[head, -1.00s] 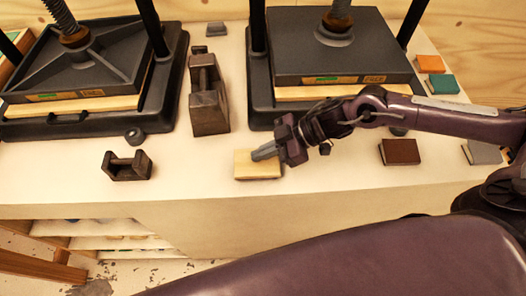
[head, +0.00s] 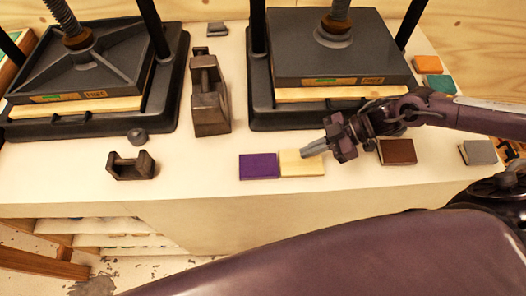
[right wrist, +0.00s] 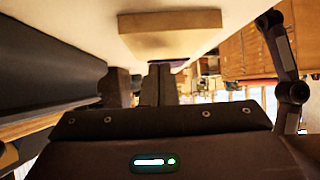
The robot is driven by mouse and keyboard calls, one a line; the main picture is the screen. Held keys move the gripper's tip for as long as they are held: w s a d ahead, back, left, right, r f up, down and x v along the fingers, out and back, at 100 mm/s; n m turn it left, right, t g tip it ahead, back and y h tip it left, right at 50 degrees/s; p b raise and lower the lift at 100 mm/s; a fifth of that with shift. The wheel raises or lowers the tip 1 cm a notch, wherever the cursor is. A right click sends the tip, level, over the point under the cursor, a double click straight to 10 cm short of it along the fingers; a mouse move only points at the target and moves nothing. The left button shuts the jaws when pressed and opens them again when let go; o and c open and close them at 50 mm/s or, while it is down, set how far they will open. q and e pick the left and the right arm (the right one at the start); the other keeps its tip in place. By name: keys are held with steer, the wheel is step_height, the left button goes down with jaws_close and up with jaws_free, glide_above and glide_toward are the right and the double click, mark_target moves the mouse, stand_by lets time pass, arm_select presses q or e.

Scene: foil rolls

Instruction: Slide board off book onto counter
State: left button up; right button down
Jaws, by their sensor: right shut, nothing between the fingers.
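The pale wooden board (head: 303,168) lies near the front of the counter, directly right of the purple book (head: 258,166). The book's purple cover shows in full. The board's left edge is right beside the book; I cannot tell whether the two touch. My right gripper (head: 314,150) is shut and empty, its fingertips at the board's upper right part. In the right wrist view the board (right wrist: 172,42) shows beyond the shut fingers (right wrist: 160,85). My left gripper is not in view.
A brown book (head: 397,152) lies just right of the board, under my forearm, and a grey book (head: 479,152) farther right. Two presses (head: 340,50) (head: 90,60) stand behind. Dark iron weights (head: 208,105) (head: 130,166) stand left. The counter's front edge (head: 210,196) is near.

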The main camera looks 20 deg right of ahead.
steer(key=shift+w+r+p, duration=0.1)
steer(key=shift+r+p, duration=0.75)
steer(key=shift+p, duration=0.15)
steer(key=shift+w+d, duration=0.1)
steer(key=shift+d, duration=0.05)
steer(key=s+d+b, duration=0.1)
steer(key=d, duration=0.2)
steer(key=d+b, duration=0.2)
steer(key=d, duration=0.2)
steer(key=s+d+b, duration=0.1)
steer(key=d, duration=0.2)
steer(key=shift+s+d+f, duration=0.15)
steer(key=shift+s+d, duration=0.15)
steer(key=shift+d, duration=0.1)
steer(key=shift+s+d, duration=0.1)
steer(key=shift+d, duration=0.3)
